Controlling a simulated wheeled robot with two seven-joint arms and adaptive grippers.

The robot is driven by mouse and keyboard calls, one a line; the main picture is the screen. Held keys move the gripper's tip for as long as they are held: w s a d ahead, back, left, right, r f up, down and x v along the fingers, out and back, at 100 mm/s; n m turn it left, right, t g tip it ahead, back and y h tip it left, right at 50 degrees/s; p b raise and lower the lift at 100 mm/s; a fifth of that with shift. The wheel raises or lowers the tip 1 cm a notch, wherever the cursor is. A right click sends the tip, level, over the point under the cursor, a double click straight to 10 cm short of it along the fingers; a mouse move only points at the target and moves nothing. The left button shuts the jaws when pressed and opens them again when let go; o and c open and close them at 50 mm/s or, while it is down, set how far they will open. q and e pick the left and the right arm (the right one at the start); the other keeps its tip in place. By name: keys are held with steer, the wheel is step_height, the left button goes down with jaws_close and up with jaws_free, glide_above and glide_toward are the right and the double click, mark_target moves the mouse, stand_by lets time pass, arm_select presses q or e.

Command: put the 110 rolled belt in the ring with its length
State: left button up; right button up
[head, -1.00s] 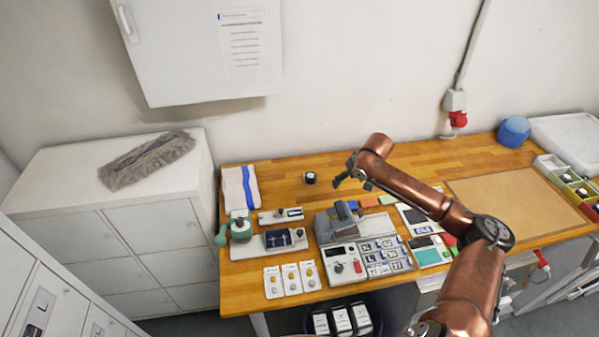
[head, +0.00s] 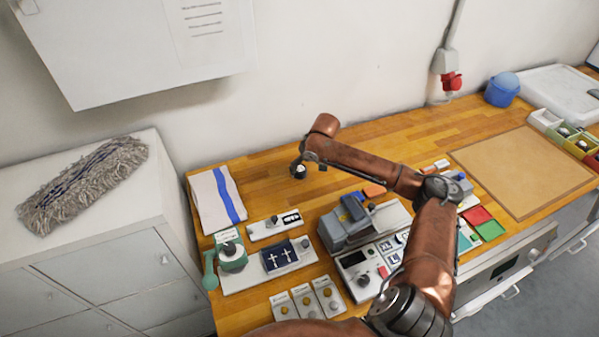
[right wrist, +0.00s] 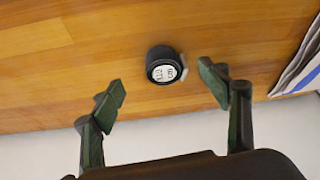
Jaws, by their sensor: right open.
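A black rolled belt (head: 299,171) stands on the wooden table behind the label devices. In the right wrist view the rolled belt (right wrist: 163,65) shows a round white label with small print; I cannot read its length surely. My right gripper (head: 308,165) is at the rolled belt in the head view and partly hides it. No ring marked with a length can be made out. My left gripper is not in view.
A striped towel (head: 217,199) lies left of the roll. A grey device (head: 352,225) and a green-handled tool (head: 230,252) stand in front. A brown mat (head: 520,170) and bins with dark round items (head: 562,133) are at right. The table's back strip is clear.

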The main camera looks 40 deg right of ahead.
mark_target(301, 169)
steer(key=w+f, duration=0.2)
steer(key=f, duration=0.1)
steer(key=shift+w+a, duration=0.1)
steer(key=shift+w, duration=0.2)
steer(key=shift+f+b, duration=0.3)
steer(key=shift+f, duration=0.45)
steer(key=c, duration=1.1)
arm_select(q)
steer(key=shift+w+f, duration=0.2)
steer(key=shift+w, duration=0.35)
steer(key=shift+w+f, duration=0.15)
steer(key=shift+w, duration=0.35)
arm_select(e)
steer(key=c, duration=0.4)
steer(key=shift+o, duration=0.2)
steer(key=shift+r, duration=0.15)
